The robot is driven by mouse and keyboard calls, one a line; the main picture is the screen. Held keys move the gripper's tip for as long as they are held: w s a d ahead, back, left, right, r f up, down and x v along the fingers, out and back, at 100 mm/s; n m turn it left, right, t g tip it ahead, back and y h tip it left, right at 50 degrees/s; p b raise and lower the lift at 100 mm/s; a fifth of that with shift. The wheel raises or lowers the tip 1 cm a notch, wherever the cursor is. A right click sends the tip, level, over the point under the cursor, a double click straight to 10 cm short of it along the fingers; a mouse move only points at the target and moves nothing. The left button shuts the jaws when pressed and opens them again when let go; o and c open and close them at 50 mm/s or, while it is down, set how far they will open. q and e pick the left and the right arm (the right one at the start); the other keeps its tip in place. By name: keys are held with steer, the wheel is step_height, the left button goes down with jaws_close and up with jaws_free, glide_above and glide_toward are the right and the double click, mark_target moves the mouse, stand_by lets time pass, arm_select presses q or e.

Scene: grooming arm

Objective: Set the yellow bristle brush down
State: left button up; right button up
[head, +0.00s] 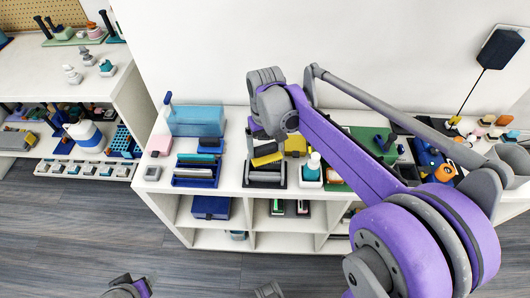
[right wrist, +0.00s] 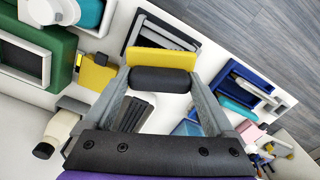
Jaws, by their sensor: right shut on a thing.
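The yellow bristle brush (head: 267,159) has a dark body and a yellow strip of bristles. My right gripper (head: 264,146) is shut on it, over the white shelf top. In the right wrist view the brush (right wrist: 162,58) spans between the two grey fingers of my right gripper (right wrist: 162,80). A black-framed tray (head: 266,183) lies beneath and in front of the brush in the head view, and beyond it in the right wrist view (right wrist: 133,27). I cannot tell whether the brush touches anything below.
A blue tray (head: 196,182) with items stands left of the brush, with a clear blue box (head: 196,121) behind. A yellow block (head: 295,145) and a teal-topped bottle (head: 312,167) stand close on the right. The shelf's left top has bare room.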

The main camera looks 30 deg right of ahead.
mark_target(265, 154)
steer(key=shift+f, duration=1.3)
steer(key=shift+f, duration=0.1)
steer(key=shift+f+b, duration=0.5)
steer(key=o, duration=1.1)
